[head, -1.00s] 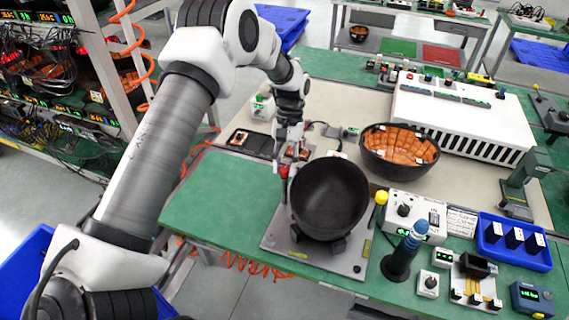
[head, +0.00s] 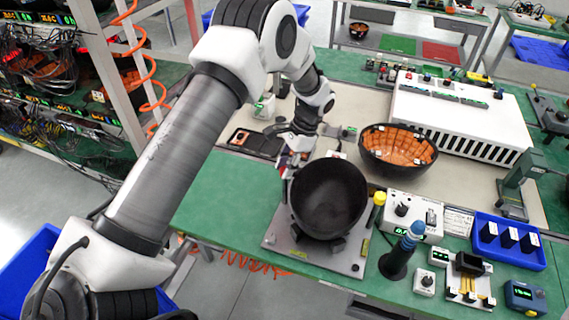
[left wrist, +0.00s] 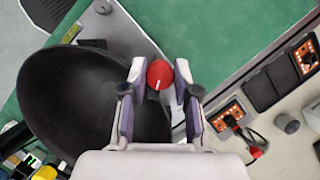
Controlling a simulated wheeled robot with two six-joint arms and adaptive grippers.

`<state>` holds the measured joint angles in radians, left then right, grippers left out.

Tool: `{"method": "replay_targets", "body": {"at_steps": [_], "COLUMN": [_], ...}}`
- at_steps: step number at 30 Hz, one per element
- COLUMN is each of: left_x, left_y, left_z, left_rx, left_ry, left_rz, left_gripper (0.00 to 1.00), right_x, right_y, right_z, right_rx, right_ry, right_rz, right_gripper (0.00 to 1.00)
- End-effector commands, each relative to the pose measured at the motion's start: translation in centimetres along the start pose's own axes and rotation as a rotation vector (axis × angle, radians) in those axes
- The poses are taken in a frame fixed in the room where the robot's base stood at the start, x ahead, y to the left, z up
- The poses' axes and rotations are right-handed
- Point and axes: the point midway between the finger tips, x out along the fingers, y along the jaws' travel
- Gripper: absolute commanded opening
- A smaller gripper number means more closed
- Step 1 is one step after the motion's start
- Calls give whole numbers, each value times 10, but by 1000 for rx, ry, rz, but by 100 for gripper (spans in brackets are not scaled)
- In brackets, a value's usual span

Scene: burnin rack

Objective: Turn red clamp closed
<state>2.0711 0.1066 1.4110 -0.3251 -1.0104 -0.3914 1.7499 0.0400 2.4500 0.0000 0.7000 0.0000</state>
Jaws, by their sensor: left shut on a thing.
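The red clamp (left wrist: 160,75) is a round red knob with a white line on it, seen in the left wrist view beside the black bowl (left wrist: 85,105). My left gripper (left wrist: 159,76) is shut on the knob, with one finger on each side. In the head view my left gripper (head: 288,168) reaches down at the left rim of the bowl (head: 328,200), and the clamp is mostly hidden there. The bowl sits on a grey plate (head: 345,258) at the table's front edge. My right gripper is not in view.
A bowl with orange panels (head: 398,150) stands behind, next to a white unit (head: 455,120). A yellow knob (head: 379,198), a dark blue-topped tool (head: 400,255) and a blue tray (head: 508,241) are to the right. Green table surface (head: 225,195) is clear at left.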

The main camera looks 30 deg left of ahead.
Motion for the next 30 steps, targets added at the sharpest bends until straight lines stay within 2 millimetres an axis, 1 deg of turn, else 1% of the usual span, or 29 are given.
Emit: {"method": "replay_targets", "body": {"at_steps": [6, 15, 21, 30], "left_x": [0, 1, 2, 2], "left_y": [2, 4, 4, 4], "left_z": [0, 0, 0, 0], "left_rx": [187, 399, 485, 529], "left_ry": [1, 1, 1, 1], "left_rz": [-76, -163, -198, -215], "left_gripper": [0, 0, 0, 0], "right_x": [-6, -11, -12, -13], "right_y": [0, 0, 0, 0], "right_z": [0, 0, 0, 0], "right_rx": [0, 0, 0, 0], "right_ry": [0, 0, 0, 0], "right_rz": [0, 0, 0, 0], "right_gripper": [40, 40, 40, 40]}}
